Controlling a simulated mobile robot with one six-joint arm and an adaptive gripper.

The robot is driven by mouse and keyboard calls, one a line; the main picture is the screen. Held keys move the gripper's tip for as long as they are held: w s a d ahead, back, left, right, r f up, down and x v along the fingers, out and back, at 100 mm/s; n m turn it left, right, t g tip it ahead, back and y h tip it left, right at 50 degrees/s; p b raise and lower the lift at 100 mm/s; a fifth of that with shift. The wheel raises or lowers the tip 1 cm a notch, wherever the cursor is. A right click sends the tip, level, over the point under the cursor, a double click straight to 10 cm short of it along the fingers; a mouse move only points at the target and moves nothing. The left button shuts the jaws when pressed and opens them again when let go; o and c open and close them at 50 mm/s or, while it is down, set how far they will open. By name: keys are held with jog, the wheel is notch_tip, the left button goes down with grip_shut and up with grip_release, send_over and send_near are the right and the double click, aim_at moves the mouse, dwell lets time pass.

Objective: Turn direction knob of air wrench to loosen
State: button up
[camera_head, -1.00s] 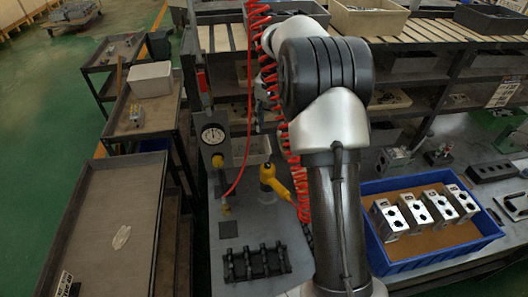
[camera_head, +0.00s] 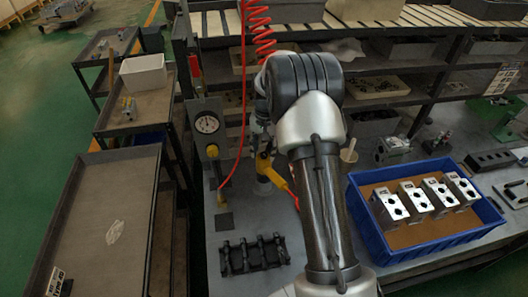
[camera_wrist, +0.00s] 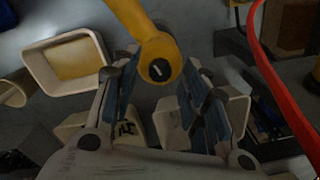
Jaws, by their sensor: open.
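The yellow air wrench (camera_head: 265,166) stands on the grey workbench, partly behind my arm in the head view. In the wrist view the wrench (camera_wrist: 147,28) enters from the top, and its round dark direction knob (camera_wrist: 159,70) with a light pointer mark faces the camera. My gripper (camera_wrist: 160,88) is open, with one finger on each side of the knob end. I cannot tell whether either finger touches the wrench. In the head view my gripper (camera_head: 262,138) is just above the wrench, mostly hidden by my arm.
A gauge post (camera_head: 207,125) stands left of the wrench, and a red coiled hose (camera_head: 262,30) hangs behind. A black rack (camera_head: 253,254) lies in front. A blue crate (camera_head: 430,243) with several metal valve blocks is on the right. Cream bins (camera_wrist: 68,62) show in the wrist view.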

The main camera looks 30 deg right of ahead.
jog(key=shift+f, duration=0.25)
jog(key=shift+c, duration=0.6)
grip_shut()
